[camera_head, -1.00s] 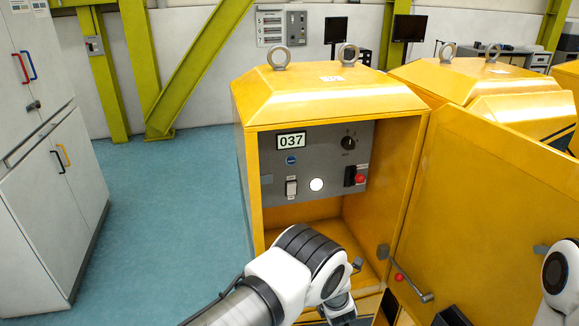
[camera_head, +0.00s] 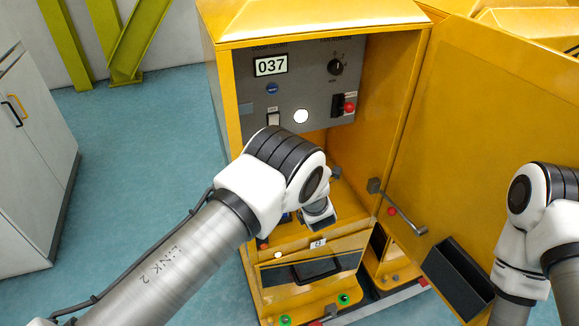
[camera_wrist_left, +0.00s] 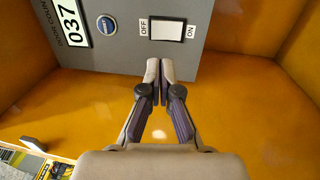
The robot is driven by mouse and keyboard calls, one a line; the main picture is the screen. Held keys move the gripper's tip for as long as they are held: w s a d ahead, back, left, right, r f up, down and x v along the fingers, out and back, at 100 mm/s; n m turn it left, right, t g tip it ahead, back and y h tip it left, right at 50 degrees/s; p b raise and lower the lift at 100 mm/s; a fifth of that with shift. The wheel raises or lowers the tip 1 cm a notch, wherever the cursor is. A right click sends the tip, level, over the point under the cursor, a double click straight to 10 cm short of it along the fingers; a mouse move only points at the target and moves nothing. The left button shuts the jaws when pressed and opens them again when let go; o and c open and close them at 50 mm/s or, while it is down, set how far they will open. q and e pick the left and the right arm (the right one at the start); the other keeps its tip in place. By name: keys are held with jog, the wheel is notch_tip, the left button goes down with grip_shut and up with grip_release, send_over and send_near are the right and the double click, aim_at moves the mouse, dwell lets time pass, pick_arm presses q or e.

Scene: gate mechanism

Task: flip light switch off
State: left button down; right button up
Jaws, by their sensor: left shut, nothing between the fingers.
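The light switch is a white rocker (camera_wrist_left: 167,28) on the grey control panel, with OFF marked on one side and ON on the other in the left wrist view.
The grey panel (camera_head: 300,85) sits inside the open yellow cabinet, with a 037 counter (camera_head: 271,66), a rotary knob (camera_head: 335,67), a white round light (camera_head: 301,116) and a red button (camera_head: 349,107). The open yellow door (camera_head: 480,150) stands at the right, with a handle (camera_head: 408,217).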

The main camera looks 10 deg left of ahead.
aim_at(274, 119)
pick_arm(q)
jog(key=b+x, duration=0.3)
jog(key=x, duration=0.2)
jog(key=b+x, duration=0.3)
jog(key=x, duration=0.2)
jog(key=shift+s+a+r+b, duration=0.1)
jog(key=shift+r+b, duration=0.1)
jog(key=shift+b, duration=0.15)
jog(key=shift+w+a, duration=0.1)
jog(key=shift+w, duration=0.25)
